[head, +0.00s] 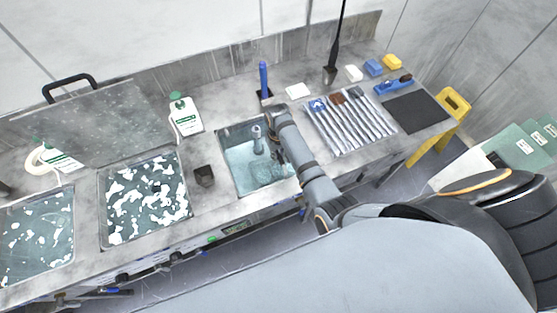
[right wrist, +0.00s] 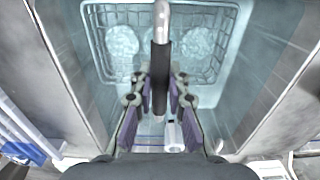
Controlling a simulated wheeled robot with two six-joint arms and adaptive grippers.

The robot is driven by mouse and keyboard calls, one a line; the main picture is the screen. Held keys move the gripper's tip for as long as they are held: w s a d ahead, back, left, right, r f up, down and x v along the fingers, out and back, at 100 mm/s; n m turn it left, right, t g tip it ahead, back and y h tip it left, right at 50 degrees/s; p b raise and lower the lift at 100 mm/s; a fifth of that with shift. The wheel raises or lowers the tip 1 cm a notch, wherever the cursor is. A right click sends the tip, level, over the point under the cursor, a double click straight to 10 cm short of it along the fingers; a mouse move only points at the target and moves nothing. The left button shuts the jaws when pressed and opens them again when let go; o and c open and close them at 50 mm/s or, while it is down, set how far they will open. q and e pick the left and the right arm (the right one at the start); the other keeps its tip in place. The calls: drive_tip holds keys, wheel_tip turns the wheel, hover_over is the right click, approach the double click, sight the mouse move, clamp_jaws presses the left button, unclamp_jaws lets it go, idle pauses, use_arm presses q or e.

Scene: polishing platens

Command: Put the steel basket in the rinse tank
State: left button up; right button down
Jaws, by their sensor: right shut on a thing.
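The steel basket (right wrist: 100,72) is a wire mesh basket with several pale round discs in it. In the right wrist view it is inside the walls of the rinse tank (right wrist: 72,62). Its upright handle (right wrist: 162,22) has a dark grip that passes between the fingers of my right gripper (right wrist: 160,88), which is shut on it. In the head view the rinse tank (head: 240,170) is the water-filled basin at the middle of the bench. My right gripper (head: 279,157) is over its right part, and the arm hides most of the basket there. My left gripper is out of view.
Two basins with white patches, one nearer (head: 145,232), lie further left.

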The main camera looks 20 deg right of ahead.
drive_tip(key=shift+w+f, duration=0.1)
drive_tip(key=shift+f, duration=1.8)
drive_tip(key=c, duration=1.3)
unclamp_jaws()
drive_tip(key=shift+f, duration=0.15)
drive_tip(key=shift+r, duration=0.4)
wheel_tip(320, 180, up, 12)
drive_tip(key=shift+f+b, duration=0.25)
drive_tip(key=shift+b, duration=0.15)
drive_tip(key=shift+f, duration=0.1)
